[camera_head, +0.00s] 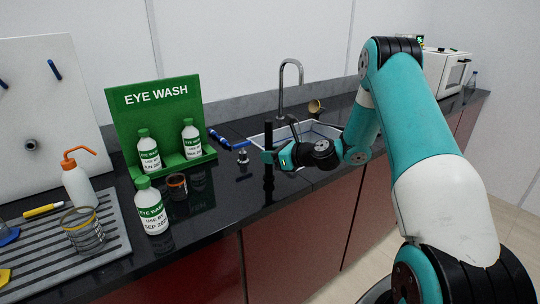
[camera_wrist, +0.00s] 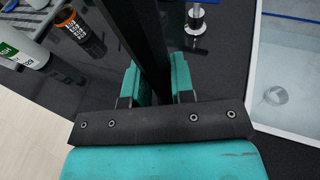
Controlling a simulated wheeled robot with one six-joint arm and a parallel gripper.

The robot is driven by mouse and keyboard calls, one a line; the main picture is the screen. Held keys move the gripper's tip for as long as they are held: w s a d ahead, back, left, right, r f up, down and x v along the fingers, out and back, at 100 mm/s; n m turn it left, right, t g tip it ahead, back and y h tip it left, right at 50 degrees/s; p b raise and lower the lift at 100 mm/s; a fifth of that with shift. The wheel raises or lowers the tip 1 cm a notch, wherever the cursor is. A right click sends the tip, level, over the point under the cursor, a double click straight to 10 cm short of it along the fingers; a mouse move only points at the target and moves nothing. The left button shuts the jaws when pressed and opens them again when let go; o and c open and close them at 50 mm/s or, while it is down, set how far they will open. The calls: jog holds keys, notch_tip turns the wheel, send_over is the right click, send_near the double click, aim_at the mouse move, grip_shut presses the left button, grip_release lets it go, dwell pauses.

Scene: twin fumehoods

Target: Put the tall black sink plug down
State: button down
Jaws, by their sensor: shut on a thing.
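The tall black sink plug (camera_head: 268,136) stands upright in my gripper (camera_head: 268,157), over the dark counter in front of the sink's left end. In the wrist view the plug (camera_wrist: 145,35) is a dark bar running up between the teal fingers of my gripper (camera_wrist: 158,88). The fingers are shut on it. Its lower end merges with the dark counter and its reflection, so I cannot tell whether it touches the surface. The sink (camera_head: 325,130) lies just behind and to the right; its pale basin (camera_wrist: 285,75) also shows in the wrist view.
A small metal fitting (camera_head: 243,157) stands left of the plug, near a blue tap (camera_head: 228,142). A brown jar (camera_head: 177,187) and an eye wash bottle (camera_head: 151,208) stand farther left. A curved faucet (camera_head: 281,88) rises behind the sink.

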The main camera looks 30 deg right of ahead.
jog(key=shift+f, duration=0.1)
jog(key=c, duration=1)
grip_release()
